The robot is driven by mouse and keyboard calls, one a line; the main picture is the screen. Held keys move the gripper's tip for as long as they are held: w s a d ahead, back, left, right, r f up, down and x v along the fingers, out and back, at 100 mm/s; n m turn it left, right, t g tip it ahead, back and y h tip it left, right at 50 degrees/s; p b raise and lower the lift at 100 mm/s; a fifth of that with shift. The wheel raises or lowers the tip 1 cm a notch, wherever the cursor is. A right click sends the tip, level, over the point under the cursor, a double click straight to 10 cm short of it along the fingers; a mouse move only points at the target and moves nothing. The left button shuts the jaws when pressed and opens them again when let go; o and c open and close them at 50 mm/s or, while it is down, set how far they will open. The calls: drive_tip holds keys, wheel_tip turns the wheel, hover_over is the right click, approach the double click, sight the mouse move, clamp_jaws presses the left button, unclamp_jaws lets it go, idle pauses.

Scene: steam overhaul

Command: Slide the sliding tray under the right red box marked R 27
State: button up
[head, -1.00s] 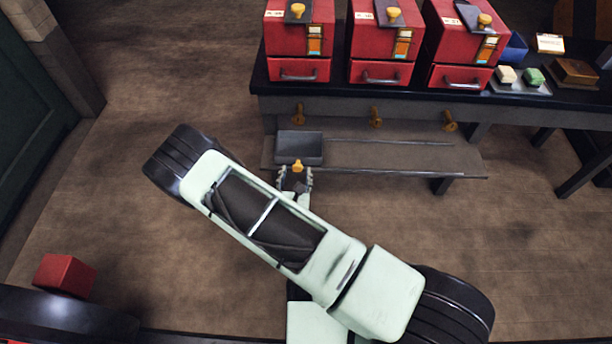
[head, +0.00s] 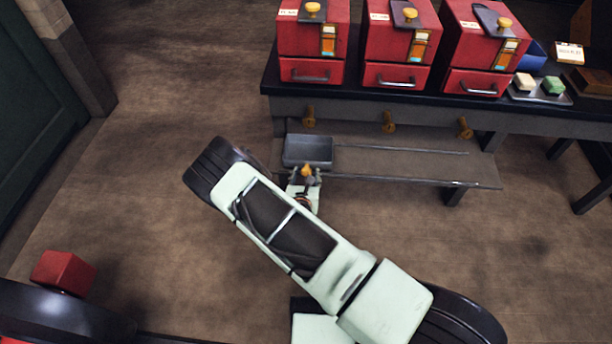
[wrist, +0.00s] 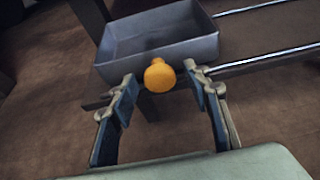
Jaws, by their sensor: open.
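The sliding tray (head: 308,150) is an open grey box at the left end of the rails on the lower shelf, below the left red box. It also shows in the wrist view (wrist: 160,48), with an orange knob (wrist: 160,76) on its near side. My gripper (head: 305,178) is open, its fingers on either side of the knob in the wrist view; I cannot tell if they touch it. The right red box (head: 482,45) stands at the right of three on the bench; its label is too small to read in full.
The left red box (head: 312,40) and middle red box (head: 398,45) stand on the dark bench (head: 440,100). Brass taps hang under each box. Rails (head: 400,150) run right from the tray along the shelf, clear. A loose red block (head: 63,272) is at lower left.

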drive_tip(key=shift+c, duration=0.3)
clamp_jaws()
idle(0.4)
